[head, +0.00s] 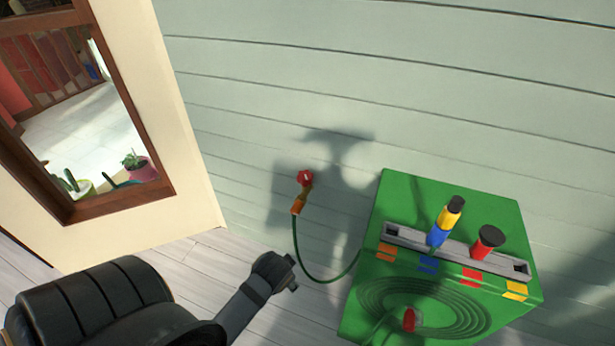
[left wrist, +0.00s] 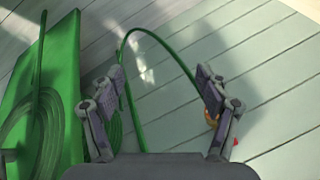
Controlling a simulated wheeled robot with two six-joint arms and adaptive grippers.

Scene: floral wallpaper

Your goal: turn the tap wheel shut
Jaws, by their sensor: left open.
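The tap wheel (head: 304,178) is small and red, on the pale plank wall. Below it is the brass tap body (head: 299,202), with a green hose (head: 307,270) hanging from it. My left gripper (head: 291,272) is below the tap, apart from it. In the left wrist view the gripper (left wrist: 162,78) is open, and the hose (left wrist: 172,52) passes across the gap between its fingers. A bit of the red wheel (left wrist: 235,142) and of the brass body (left wrist: 211,119) shows beside the right-hand finger, which hides the rest. My right gripper is not in view.
A green box (head: 372,215) stands right of the tap, bearing a coiled hose, a grey slotted rail (head: 460,252), a blue-yellow tool (head: 443,225) and a red, black-topped piece (head: 487,242). A window (head: 95,120) is at left. The wall around the tap is clear.

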